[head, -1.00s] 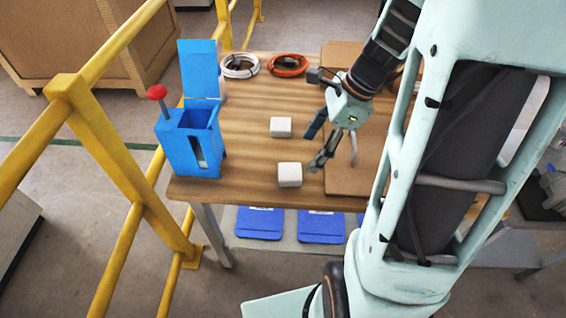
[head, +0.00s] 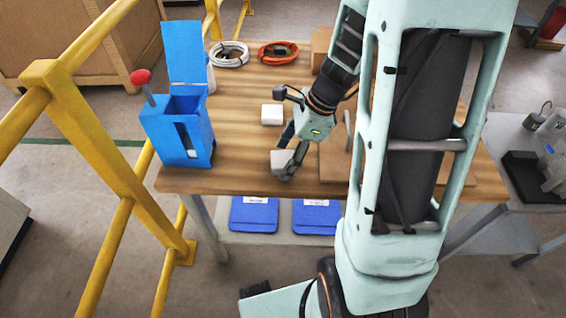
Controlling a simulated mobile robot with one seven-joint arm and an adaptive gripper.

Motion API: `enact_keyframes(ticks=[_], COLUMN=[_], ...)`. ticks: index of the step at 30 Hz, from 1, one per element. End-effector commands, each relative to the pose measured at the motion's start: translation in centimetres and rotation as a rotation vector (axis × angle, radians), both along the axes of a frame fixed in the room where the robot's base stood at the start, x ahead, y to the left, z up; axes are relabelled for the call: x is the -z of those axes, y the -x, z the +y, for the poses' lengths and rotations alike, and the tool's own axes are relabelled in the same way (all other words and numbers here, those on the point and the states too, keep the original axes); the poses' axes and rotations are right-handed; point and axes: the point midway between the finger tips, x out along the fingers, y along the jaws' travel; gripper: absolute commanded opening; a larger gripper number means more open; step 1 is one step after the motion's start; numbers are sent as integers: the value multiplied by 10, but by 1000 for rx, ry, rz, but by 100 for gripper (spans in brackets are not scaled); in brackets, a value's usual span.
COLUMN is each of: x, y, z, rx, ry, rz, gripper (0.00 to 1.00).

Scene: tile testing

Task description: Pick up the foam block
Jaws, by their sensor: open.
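Two small white blocks lie on the wooden table, and I cannot tell by look which is the foam block. The far white block (head: 271,115) lies clear of my gripper, just to its upper left. The near white block (head: 279,158) is close to the table's front edge and partly hidden behind a dark finger. My gripper (head: 284,156) is open, with its fingers at the near block. One finger overlaps the block in the picture; I cannot tell whether it touches.
A blue box (head: 178,128) with an open lid and red knob stands at the table's left. White (head: 229,54) and orange (head: 278,53) cable coils lie at the back. A yellow railing (head: 92,150) runs along the left. Blue trays (head: 254,214) sit below the table.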

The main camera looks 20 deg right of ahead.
Motion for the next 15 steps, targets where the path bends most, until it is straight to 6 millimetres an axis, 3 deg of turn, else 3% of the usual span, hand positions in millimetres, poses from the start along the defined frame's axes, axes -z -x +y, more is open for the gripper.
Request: enact_keyframes(ticks=[2, 9, 15], x=[-1, -1, -1], y=[0, 0, 0], z=[0, 0, 0], rx=[0, 0, 0], ry=[0, 0, 0], rz=[0, 0, 0], gripper=[62, 35, 33])
